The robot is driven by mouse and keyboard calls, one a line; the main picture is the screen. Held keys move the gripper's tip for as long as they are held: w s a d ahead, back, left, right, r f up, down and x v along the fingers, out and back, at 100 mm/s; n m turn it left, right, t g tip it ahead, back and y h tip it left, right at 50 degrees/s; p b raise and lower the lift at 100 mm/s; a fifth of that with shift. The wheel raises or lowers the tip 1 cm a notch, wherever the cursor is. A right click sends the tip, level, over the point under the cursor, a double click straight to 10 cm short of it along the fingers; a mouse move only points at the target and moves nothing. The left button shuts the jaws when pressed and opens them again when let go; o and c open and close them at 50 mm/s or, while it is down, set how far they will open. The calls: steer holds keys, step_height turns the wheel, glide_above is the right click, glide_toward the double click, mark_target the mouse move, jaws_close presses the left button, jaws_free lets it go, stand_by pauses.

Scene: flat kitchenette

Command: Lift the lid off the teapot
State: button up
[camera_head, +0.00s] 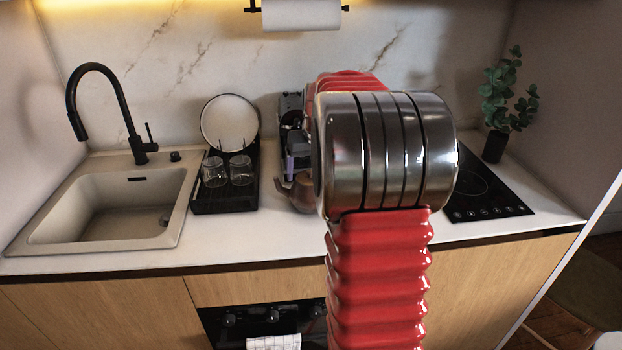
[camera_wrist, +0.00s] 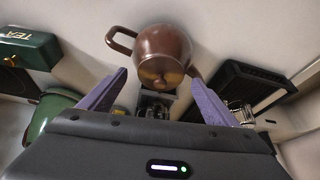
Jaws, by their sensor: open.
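The brown teapot (camera_wrist: 150,45) stands on the counter in the wrist view, its handle to the left and spout to the right. Its round lid (camera_wrist: 160,77) faces the camera at the lower side of the pot and appears seated on it. My gripper (camera_wrist: 158,80) is open, with one purple finger on each side of the lid in the picture. I see no contact, and the gap in depth is hard to judge. In the head view my arm hides most of the teapot (camera_head: 301,194); only its spout side shows, below a purple finger.
A black dish rack (camera_head: 224,202) with glasses and a plate stands left of the teapot, beside the sink (camera_head: 120,215). A black hob (camera_head: 490,195) and a plant (camera_head: 505,100) are at the right. A green TEA box (camera_wrist: 30,47) and another green object (camera_wrist: 52,122) lie left in the wrist view.

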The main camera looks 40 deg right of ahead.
steer(key=shift+w+d+f, duration=0.1)
steer(key=shift+w+f, duration=0.05)
steer(key=shift+f, duration=0.3)
steer(key=c, duration=1.1)
steer(key=shift+r, duration=0.15)
steer(key=shift+c, duration=0.2)
step_height(320, 180, up, 10)
stand_by(0.6)
